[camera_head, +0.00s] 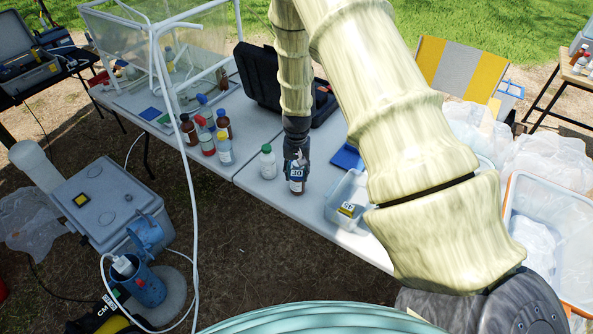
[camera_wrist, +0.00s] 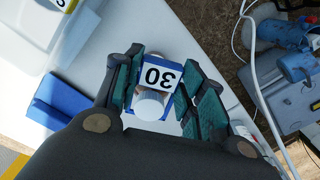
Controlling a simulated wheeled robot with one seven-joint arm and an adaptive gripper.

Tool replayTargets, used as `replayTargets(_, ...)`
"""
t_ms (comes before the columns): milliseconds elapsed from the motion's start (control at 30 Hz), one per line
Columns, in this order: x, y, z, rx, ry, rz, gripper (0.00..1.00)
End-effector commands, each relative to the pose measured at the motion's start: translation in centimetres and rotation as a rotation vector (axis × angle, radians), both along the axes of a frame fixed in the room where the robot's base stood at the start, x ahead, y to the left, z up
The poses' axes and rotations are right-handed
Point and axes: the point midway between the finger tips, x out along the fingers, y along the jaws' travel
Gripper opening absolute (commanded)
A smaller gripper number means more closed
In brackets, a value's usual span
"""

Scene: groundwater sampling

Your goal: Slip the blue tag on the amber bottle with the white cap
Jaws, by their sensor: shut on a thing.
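In the wrist view, the tag (camera_wrist: 160,76) sits between the two fingers of my gripper (camera_wrist: 165,85). The amber bottle (camera_head: 296,187) stands directly under the tag, mostly hidden by the tag and gripper. Its white cap (camera_wrist: 149,105) shows beside the number plate, with blue tag edges around it. The tag's ring seems to be around the cap; how low it sits I cannot tell.
Several more bottles stand farther left, near a clear enclosure (camera_head: 185,60). A clear bin (camera_head: 345,200) with a yellow-labelled tag and a blue pad (camera_head: 347,157) are to the right. An open black case (camera_head: 262,80) lies behind.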

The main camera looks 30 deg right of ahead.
Motion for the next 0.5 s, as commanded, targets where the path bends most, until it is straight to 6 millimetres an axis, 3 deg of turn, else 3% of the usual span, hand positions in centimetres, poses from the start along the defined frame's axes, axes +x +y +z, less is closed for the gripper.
replayTargets(367, 0.01, -0.01, -0.26, 0.000, 0.000, 0.000, 0.27)
replayTargets(400, 0.00, 0.00, -0.26, 0.000, 0.000, 0.000, 0.46)
replayTargets(500, -0.01, -0.01, -0.26, 0.000, 0.000, 0.000, 0.64)
